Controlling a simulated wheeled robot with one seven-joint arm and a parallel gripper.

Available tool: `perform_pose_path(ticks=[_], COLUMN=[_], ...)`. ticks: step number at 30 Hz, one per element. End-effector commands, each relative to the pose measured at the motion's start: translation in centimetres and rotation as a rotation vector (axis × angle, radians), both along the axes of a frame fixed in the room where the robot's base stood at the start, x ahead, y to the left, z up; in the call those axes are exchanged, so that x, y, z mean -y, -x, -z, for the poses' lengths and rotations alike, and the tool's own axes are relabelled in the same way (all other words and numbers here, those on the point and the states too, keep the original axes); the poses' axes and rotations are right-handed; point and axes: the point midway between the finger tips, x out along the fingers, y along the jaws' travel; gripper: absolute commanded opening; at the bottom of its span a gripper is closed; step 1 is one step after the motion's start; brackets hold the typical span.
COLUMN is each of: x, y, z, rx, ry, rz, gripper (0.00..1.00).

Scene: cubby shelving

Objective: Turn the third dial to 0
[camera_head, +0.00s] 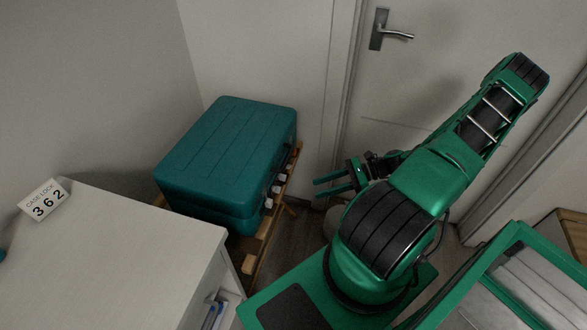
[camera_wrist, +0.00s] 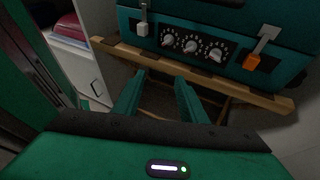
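A teal case (camera_head: 230,145) lies on a wooden stand, its front facing my gripper. In the wrist view its front panel carries three round dials in a row: left (camera_wrist: 167,40), middle (camera_wrist: 190,45) and right (camera_wrist: 215,54). The right one is third from the left; the dial settings are too small to read. A pale latch (camera_wrist: 143,24) is left of the dials, and a latch with an orange part (camera_wrist: 252,62) is right of them. My gripper (camera_head: 318,188) is open and empty in front of the case; its fingers (camera_wrist: 157,92) stand apart, below the dials in the wrist view, touching nothing.
The wooden stand's front rail (camera_wrist: 195,75) runs below the dials, close to my fingers. A white cabinet (camera_head: 130,255) stands left, with a card (camera_head: 44,200) reading "CASE LOCK 362". A door with a handle (camera_head: 385,32) is behind my arm.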

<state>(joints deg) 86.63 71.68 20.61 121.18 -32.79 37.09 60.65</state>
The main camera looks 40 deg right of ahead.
Motion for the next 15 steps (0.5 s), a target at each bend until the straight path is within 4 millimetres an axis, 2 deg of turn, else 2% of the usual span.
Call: perform_pose_path(ticks=[3, 9, 15], x=[0.5, 2.2, 3.5], y=[-1.5, -3.7, -4.7], z=[0.9, 1.3, 1.2], rx=[0.028, 0.075, 0.105], ry=[-0.124, -0.294, -0.387], rz=[0.146, 0.345, 0.449], gripper=[0.38, 0.38, 0.38])
